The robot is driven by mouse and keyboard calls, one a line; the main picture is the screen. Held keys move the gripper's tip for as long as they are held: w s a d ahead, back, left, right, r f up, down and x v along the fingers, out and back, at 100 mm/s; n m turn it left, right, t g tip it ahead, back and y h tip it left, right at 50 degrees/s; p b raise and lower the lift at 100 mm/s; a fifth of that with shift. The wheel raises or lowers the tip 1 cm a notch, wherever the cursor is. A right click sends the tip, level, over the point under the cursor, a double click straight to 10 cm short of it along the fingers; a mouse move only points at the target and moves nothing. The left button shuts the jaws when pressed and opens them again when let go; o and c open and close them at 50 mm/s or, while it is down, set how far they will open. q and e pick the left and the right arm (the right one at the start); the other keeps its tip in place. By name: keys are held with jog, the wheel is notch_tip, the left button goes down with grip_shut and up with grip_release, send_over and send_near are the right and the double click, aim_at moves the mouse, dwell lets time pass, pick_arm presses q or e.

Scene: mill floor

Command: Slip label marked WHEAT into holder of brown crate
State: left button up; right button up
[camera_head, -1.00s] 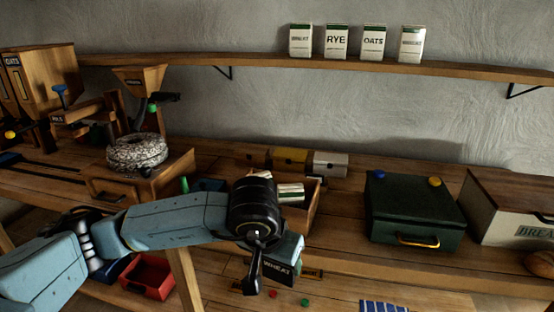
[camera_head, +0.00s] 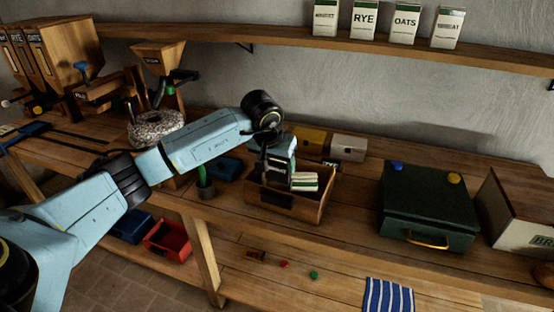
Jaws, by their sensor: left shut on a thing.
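My left gripper (camera_head: 278,160) is over the back-left part of an open wooden box on the bench, shut on the label marked WHEAT. The label is too small and too covered by the hand to read now; its lettering showed a second ago. At the back of the bench stand small crates: a yellow one (camera_head: 311,140) and a white one (camera_head: 349,148). The brown crate is hidden behind my left arm and hand, so its holder cannot be seen. My right gripper is not in view.
The open wooden box (camera_head: 315,212) holds white-and-green packets (camera_head: 304,181). A dark green case (camera_head: 430,205) stands right of it. A hopper mill (camera_head: 158,58) with a round millstone (camera_head: 157,127) is at left. Packets (camera_head: 365,20) line the wall shelf (camera_head: 280,41).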

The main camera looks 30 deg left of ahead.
aim_at(277, 181)
pick_arm(q)
jog(key=shift+f, duration=0.5)
jog(key=shift+f+b, duration=1)
jog(key=shift+f, duration=0.2)
jog(key=shift+f+b, duration=1.35)
jog(key=shift+f, duration=0.45)
jog(key=o, duration=1.1)
jog(key=shift+c, duration=0.2)
jog(key=v, duration=1.3)
jog(key=shift+r, duration=0.2)
